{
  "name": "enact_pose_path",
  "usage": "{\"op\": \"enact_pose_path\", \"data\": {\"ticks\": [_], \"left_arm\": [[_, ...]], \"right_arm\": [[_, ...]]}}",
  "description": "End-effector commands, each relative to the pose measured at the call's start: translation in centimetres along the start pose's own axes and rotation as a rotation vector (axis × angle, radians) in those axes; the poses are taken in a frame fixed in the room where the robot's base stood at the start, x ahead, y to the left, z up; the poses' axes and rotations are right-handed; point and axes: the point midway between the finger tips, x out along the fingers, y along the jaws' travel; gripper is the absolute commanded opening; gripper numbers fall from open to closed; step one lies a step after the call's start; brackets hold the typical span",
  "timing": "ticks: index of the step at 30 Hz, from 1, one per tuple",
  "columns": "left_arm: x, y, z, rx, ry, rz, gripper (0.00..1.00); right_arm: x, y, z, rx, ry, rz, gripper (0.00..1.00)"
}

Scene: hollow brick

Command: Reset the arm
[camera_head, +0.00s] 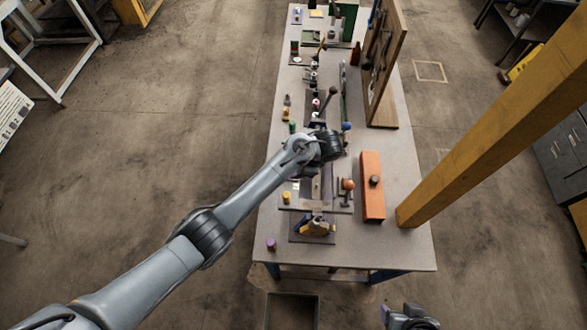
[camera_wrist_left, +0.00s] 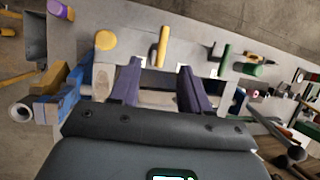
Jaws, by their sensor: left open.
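My left arm reaches in from the lower left in the head view, with its dark wrist (camera_head: 326,146) above the middle of the workbench (camera_head: 405,240). The fingers of that gripper are hard to make out there. In the left wrist view my left gripper (camera_wrist_left: 158,72) is open, its two dark purple fingers apart with nothing visibly held between them. A dark grey end part of my right arm (camera_head: 408,318) shows at the bottom edge of the head view, beyond the bench's near end; its jaws cannot be made out.
A long orange block (camera_head: 370,205) lies right of the left wrist. An upright wooden tool board (camera_head: 385,70) stands farther back. Yellow (camera_head: 286,197) and purple (camera_head: 271,244) cylinders stand near the left edge. The near right corner is clear.

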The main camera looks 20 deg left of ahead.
Motion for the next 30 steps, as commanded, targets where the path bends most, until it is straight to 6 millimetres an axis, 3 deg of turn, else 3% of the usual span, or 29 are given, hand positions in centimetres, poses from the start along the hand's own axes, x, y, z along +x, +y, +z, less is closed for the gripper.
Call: {"op": "enact_pose_path", "data": {"ticks": [20,25,30], "left_arm": [[-0.3,0.7,-0.2,-0.014,0.017,0.005,0.47],[1.1,4.0,-0.7,-0.094,0.093,0.033,0.47],[2.4,9.2,-0.3,-0.255,0.213,0.082,0.47]], "right_arm": [[0.0,0.2,0.1,-0.007,-0.001,0.006,0.61],[-0.1,0.2,0.0,-0.009,-0.001,0.007,0.61],[-0.3,0.2,-0.1,-0.009,-0.001,0.007,0.61]]}}
